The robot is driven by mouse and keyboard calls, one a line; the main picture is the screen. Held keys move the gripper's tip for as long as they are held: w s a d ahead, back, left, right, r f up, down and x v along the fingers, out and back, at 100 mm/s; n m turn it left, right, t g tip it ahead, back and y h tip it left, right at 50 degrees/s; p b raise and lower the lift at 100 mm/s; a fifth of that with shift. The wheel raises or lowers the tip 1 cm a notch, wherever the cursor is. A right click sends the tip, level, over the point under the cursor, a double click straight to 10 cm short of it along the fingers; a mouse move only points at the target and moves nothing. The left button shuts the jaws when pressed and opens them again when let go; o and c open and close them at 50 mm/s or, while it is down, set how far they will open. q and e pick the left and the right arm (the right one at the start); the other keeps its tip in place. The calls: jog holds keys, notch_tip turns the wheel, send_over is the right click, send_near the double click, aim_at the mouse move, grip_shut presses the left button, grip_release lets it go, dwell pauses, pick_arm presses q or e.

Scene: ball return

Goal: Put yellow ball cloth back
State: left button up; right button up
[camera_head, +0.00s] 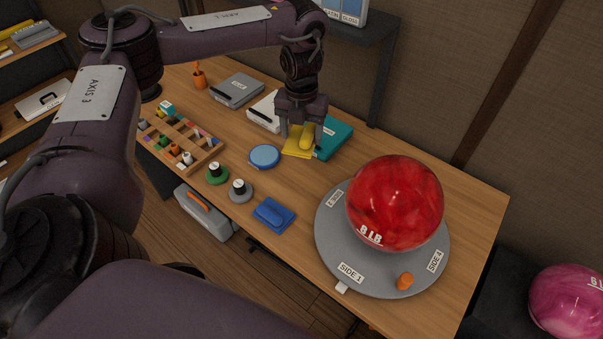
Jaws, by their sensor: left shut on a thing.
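The yellow ball cloth (294,149) is at the back middle of the wooden table, beside a teal case. My left gripper (302,137) points down over it and is shut on the cloth, with part of the yellow stuff standing up between the fingers. My right gripper is not in view.
The red ball (395,200) sits on a round grey stand (330,248) at right. The teal case (333,137) is close to my gripper. A blue round tin (264,156), blue pad (273,214), wooden tray (200,158) and grey case (237,90) lie to the left.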

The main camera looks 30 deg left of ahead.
pick_arm(q)
jog(key=b, duration=0.3)
send_over(301, 184)
notch_tip(301, 184, down, 11)
jog(key=shift+f, duration=1.15)
notch_tip(301, 184, down, 4)
jog(key=shift+r+p, duration=0.15)
jog(key=shift+p, duration=0.2)
jog(key=o, duration=0.9)
